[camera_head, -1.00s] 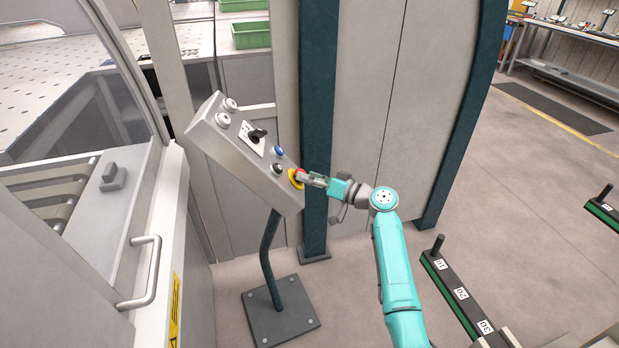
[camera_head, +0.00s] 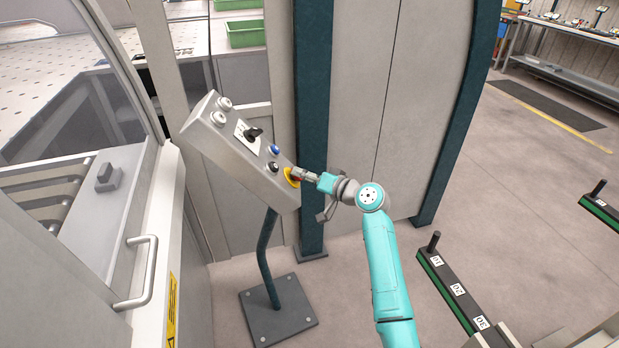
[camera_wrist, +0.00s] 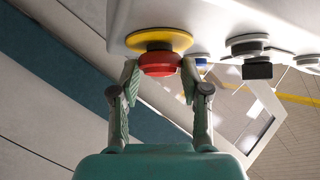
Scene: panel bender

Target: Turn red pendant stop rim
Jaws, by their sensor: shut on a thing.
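The red stop button (camera_wrist: 160,64) sits on a yellow disc (camera_wrist: 150,40) at the lower end of the grey pendant box (camera_head: 240,160). In the wrist view my gripper (camera_wrist: 160,72) has one finger on each side of the red rim, shut on it. In the head view my gripper (camera_head: 298,175) reaches the yellow disc (camera_head: 288,178) from the right and hides most of the red button.
The pendant also carries a blue button (camera_head: 273,149), a black button (camera_head: 272,167), a black selector (camera_head: 253,134) and white buttons. Its post stands on a dark base plate (camera_head: 278,310). A dark teal column (camera_head: 312,120) rises behind.

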